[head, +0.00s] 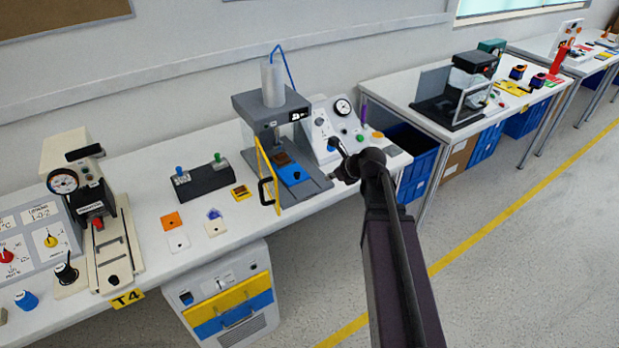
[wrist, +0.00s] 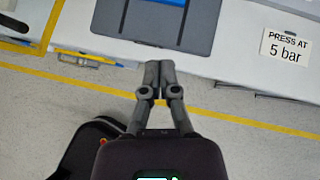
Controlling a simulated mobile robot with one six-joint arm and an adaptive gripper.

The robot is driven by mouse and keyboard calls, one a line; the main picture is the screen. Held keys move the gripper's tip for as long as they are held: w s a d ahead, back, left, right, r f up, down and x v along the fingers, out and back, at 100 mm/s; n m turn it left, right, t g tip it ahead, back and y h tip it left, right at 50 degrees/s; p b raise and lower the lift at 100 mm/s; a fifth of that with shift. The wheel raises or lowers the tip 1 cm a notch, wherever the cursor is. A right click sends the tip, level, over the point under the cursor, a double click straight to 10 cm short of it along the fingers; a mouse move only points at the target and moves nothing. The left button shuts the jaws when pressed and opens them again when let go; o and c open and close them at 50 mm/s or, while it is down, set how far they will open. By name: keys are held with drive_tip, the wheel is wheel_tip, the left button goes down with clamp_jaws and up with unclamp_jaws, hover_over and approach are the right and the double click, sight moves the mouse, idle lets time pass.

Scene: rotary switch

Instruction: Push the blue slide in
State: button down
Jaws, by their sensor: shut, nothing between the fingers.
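The blue slide (head: 292,176) sits on the grey base of the press (head: 270,112), below its upper body. It sticks out toward the front, and a brown piece lies behind it. In the wrist view only the near end of the blue slide (wrist: 172,2) shows at the top edge, on the dark grey base plate (wrist: 195,25). My gripper (wrist: 158,66) is shut and empty, its fingertips together just in front of the base plate's near edge and apart from the slide. In the head view my gripper (head: 338,175) is small and dark, to the right of the slide.
A yellow-framed guard (head: 266,176) with a black handle stands at the press's left side. A control box with a gauge (head: 342,107) stands to its right. Several small tiles (head: 172,221) lie left of the press. Open floor lies in front.

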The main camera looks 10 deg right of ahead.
sight(300, 179)
drive_tip(key=shift+f, duration=0.1)
drive_tip(key=b+x, duration=0.7)
drive_tip(key=x, duration=0.3)
drive_tip(key=shift+w+a+f, duration=0.1)
drive_tip(key=shift+w+a+r, duration=0.2)
drive_tip(key=shift+w+a, duration=0.4)
drive_tip(key=shift+w, duration=0.35)
drive_tip(key=shift+w+a, duration=0.5)
drive_tip(key=shift+w, duration=0.15)
drive_tip(key=shift+w+a+r, duration=0.1)
drive_tip(key=shift+w+a, duration=0.15)
drive_tip(key=shift+w, duration=0.5)
drive_tip(key=shift+w+a, duration=0.25)
drive_tip(key=shift+w, duration=0.5)
